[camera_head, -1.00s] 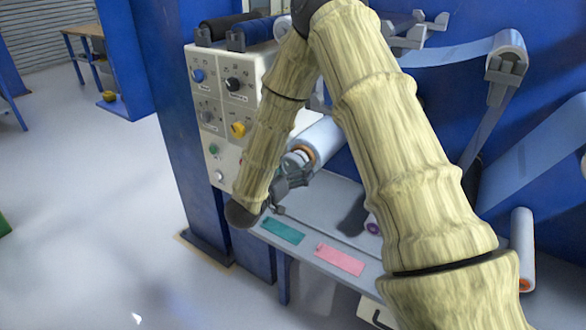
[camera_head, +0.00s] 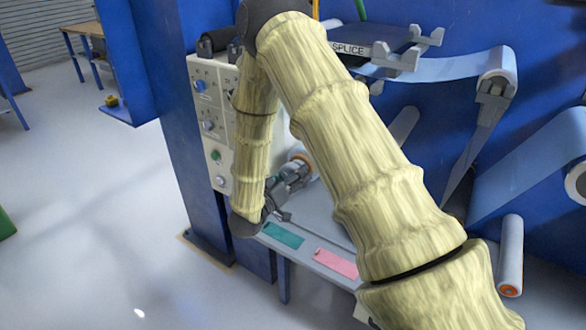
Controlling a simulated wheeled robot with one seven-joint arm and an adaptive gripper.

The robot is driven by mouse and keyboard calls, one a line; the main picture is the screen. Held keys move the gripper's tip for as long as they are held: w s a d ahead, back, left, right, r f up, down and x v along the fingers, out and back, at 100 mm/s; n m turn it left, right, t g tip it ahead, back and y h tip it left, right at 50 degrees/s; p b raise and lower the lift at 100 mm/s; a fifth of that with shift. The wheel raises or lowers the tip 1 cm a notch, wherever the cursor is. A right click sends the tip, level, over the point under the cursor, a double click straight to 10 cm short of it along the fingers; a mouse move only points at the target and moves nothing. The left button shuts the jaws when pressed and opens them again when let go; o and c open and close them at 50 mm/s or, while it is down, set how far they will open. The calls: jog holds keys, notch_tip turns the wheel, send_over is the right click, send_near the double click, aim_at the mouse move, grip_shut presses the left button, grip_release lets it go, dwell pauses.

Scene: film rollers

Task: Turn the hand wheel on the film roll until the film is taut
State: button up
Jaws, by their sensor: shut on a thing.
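My gripper (camera_head: 292,176) is at the front end of a film roll above the grey bench, below and right of the control panel. The roll's end, with an orange ring (camera_head: 303,162), shows just beyond the fingers. The fingers are shut on what appears to be the hand wheel there; the wheel is mostly hidden by my gripper and arm. The pale blue film (camera_head: 440,70) runs from the splice table over an upper right roller (camera_head: 497,68) and drops as a narrow strip (camera_head: 470,140). My arm hides much of its path, so its tautness is unclear.
The control panel (camera_head: 214,128) with knobs stands close left of my forearm. The splice table (camera_head: 370,45) is above. Green (camera_head: 284,235) and pink (camera_head: 336,262) labels lie on the bench edge. A white roller (camera_head: 510,255) and large film roll (camera_head: 570,170) are right.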

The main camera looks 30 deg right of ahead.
jog(key=n+p, duration=0.2)
jog(key=shift+r+n, duration=0.3)
jog(key=shift+s+f+n+p, duration=0.1)
jog(key=shift+f+n+p, duration=0.05)
jog(key=shift+n+p, duration=1.25)
jog(key=o, duration=1)
jog(key=shift+o, duration=0.2)
jog(key=v, duration=1.2)
jog(key=shift+s+f, duration=0.1)
jog(key=shift+f, duration=0.1)
